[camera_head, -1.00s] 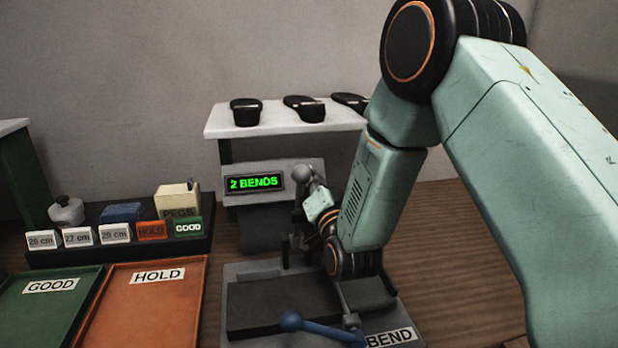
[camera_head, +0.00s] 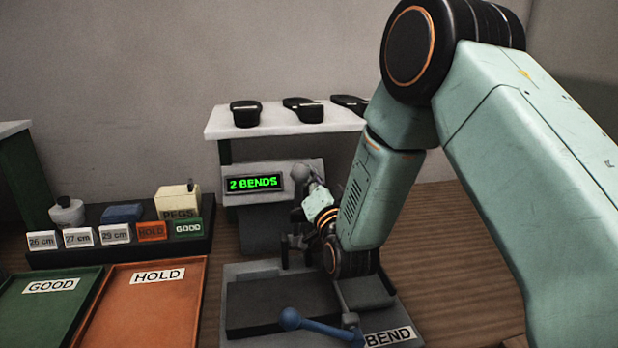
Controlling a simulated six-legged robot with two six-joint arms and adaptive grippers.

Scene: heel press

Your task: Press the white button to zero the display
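The display (camera_head: 254,184) is lit green and reads "2 BENDS" on the grey panel at the back of the press. I cannot make out the white button; my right gripper and wrist cover the panel's right part. My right gripper (camera_head: 297,174) is in front of that part, right of the display, and its fingertips are too small and overlapped to tell open from shut. My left gripper is not in view.
A shelf (camera_head: 285,128) with several black heel parts stands above the panel. A green "GOOD" tray (camera_head: 40,305) and an orange "HOLD" tray (camera_head: 140,310) lie at left. Behind them is a dark rack (camera_head: 120,253) with size cards, a pegs box and a bottle.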

